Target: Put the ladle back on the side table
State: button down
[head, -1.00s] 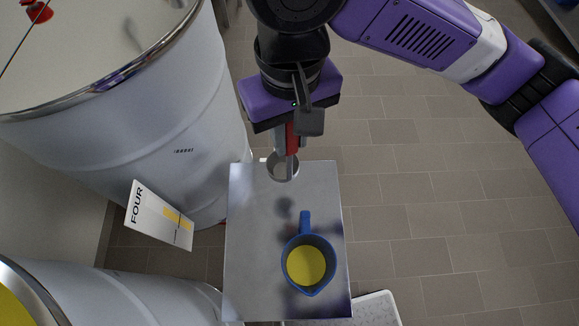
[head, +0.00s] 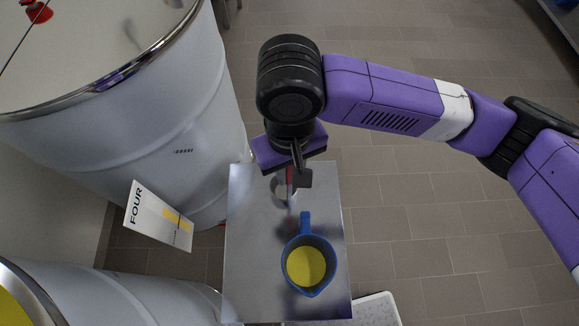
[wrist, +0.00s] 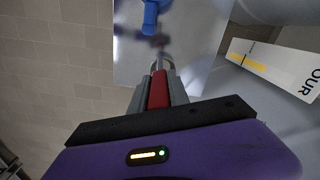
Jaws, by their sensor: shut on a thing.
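The ladle has a red handle and a metal bowl (head: 281,191). My gripper (head: 291,178) is shut on the handle, and the red handle (wrist: 158,92) shows between the fingers in the wrist view. The bowl hangs below the fingers, over the far end of the side table (head: 252,245), a shiny metal top. I cannot tell whether the bowl touches the tabletop. The upper handle is partly hidden by my wrist in the head view.
A blue jug (head: 307,241) of yellow liquid stands on the table's near right part, its handle toward the ladle. A large white tank (head: 190,100) and a sign reading FOUR (head: 150,213) are to the left. The table's left half is clear.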

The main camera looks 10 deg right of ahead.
jog(key=shift+f, duration=0.1)
jog(key=c, duration=1.3)
grip_release()
jog(key=shift+o, duration=0.2)
notch_tip(320, 180, up, 12)
jog(key=shift+r, duration=0.15)
